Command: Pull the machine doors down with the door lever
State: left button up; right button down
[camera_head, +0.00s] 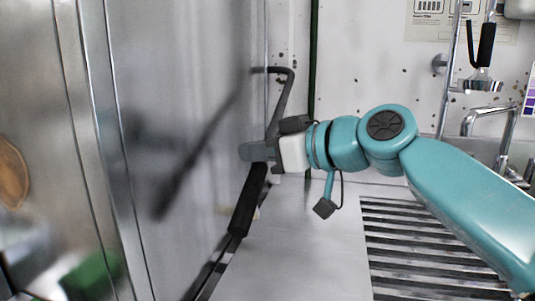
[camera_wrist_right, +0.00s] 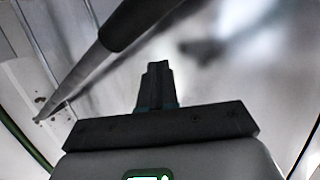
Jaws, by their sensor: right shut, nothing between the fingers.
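The door lever (camera_head: 283,100) is a bent grey metal bar with a black grip (camera_head: 248,200). It slopes down along the steel side of the machine (camera_head: 165,80), which reflects it. My right gripper (camera_head: 252,151) is shut and empty, overlapping the lever just above the grip in the head view. In the right wrist view, the shut fingers (camera_wrist_right: 156,82) point toward the lever's black grip (camera_wrist_right: 138,18) and bar (camera_wrist_right: 85,75), with the lever outside them. Whether they touch it I cannot tell. My left gripper is not in view.
A flat steel counter (camera_head: 300,235) lies below, with a slatted rack (camera_head: 405,245) at right. A faucet (camera_head: 490,120) and a hanging sprayer (camera_head: 485,55) are at the back right. A stained white wall (camera_head: 370,70) stands behind.

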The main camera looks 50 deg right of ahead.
jog(key=b+v, duration=0.4)
jog(key=v, duration=0.5)
jog(key=shift+s, duration=0.25)
dwell(0.7)
